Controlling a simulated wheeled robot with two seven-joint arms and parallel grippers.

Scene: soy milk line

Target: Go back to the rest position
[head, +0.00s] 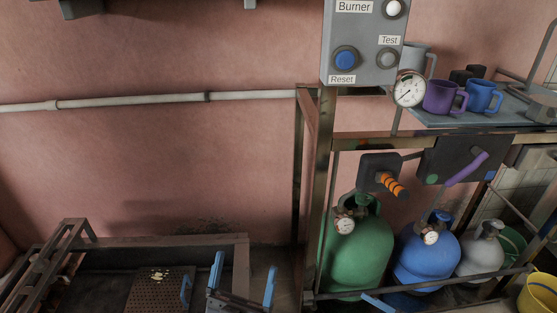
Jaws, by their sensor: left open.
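My left gripper (244,272) is at the bottom centre of the head view, with two blue-padded fingers pointing up. The fingers are spread apart and nothing shows between them. It is in front of the right edge of a low dark metal frame (243,262). A blue strip (378,303) at the bottom edge, right of centre, may be a finger of my right gripper; too little shows to tell its state.
A perforated plate (142,291) with a blue handle lies at lower left. Green (358,252), blue (425,262) and grey (480,257) gas cylinders stand at right. Above are a burner panel (365,40) and a shelf with purple (438,97) and blue (481,97) mugs.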

